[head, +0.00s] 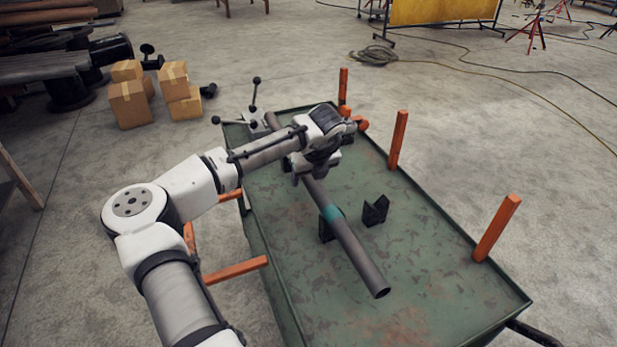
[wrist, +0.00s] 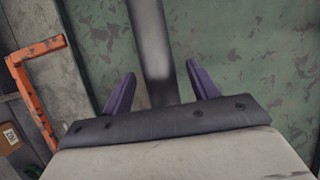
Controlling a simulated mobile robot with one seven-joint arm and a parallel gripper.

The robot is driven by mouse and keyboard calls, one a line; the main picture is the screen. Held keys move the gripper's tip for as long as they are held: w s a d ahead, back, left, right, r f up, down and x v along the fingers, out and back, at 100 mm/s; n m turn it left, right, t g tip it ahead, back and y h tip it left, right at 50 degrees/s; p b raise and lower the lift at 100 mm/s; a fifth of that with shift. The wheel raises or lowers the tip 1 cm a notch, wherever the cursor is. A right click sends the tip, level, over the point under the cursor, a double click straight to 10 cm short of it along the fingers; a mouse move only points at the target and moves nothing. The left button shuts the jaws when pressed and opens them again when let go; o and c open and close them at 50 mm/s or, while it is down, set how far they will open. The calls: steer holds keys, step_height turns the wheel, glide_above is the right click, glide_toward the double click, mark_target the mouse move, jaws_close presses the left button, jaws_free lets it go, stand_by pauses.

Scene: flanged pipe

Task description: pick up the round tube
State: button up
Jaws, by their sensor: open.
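The round tube (head: 350,243) is long, dark grey, with a teal band near its middle. In the head view it lies lengthwise over the green cart, raised on dark supports, its open end toward the front. My gripper (head: 306,178) is at the tube, behind the teal band; the wrist and arm hide part of the tube there. In the wrist view the tube (wrist: 152,55) runs between the two purple fingers of my gripper (wrist: 160,88), which are open with a gap on each side. I cannot tell how deep the tube sits between them.
The green cart top (head: 420,305) has a raised rim and upright orange posts (head: 497,228) along its right side. A black V-block (head: 375,211) stands right of the tube. A vise-like clamp with ball handles (head: 255,121) is at the far end. Cardboard boxes (head: 130,103) stand on the floor.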

jaws_close()
steer(key=shift+r, duration=0.1)
stand_by(0.4)
